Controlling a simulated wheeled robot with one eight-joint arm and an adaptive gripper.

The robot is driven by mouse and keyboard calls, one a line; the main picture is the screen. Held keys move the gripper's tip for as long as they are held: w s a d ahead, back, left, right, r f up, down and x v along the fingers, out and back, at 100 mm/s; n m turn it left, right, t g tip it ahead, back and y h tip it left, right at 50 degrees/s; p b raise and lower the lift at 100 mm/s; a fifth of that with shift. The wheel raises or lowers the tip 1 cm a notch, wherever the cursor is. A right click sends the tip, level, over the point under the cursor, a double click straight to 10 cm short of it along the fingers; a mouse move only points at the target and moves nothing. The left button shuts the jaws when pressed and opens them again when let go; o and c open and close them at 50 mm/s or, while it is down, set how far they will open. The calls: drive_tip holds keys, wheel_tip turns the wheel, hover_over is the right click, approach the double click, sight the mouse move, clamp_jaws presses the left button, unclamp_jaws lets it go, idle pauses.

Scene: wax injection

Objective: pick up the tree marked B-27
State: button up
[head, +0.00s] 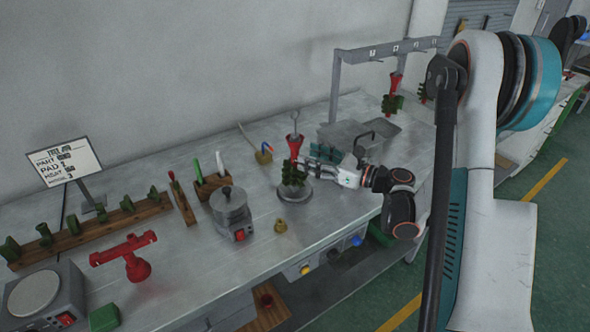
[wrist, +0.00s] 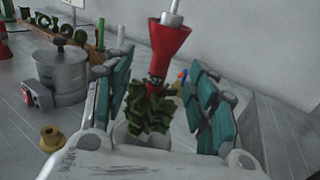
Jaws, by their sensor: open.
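A tree with a red funnel-shaped top (head: 294,148) and dark green pieces below stands upright on a round metal stand (head: 303,196), whose rod and ring rise above it. The tree also shows in the wrist view (wrist: 168,48). No marking on it can be read. My gripper (head: 308,170) is at the tree's right side in the head view. In the wrist view its open teal fingers (wrist: 160,90) lie on either side of the green pieces, with a gap visible on the right. Another red-topped tree (head: 392,97) hangs from the grey rack at the back; its tag cannot be read.
A grey rack (head: 386,50) stands behind my gripper. A metal pot (head: 231,208) and a small brass piece (head: 280,226) are left of the stand. A red part (head: 126,255), a sign (head: 63,162) and a wooden strip of green pieces (head: 85,236) are farther left.

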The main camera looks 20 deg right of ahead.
sight(295, 151)
drive_tip(key=shift+b+x, duration=0.95)
drive_tip(key=shift+x, duration=2.05)
drive_tip(key=shift+f, duration=0.1)
clamp_jaws()
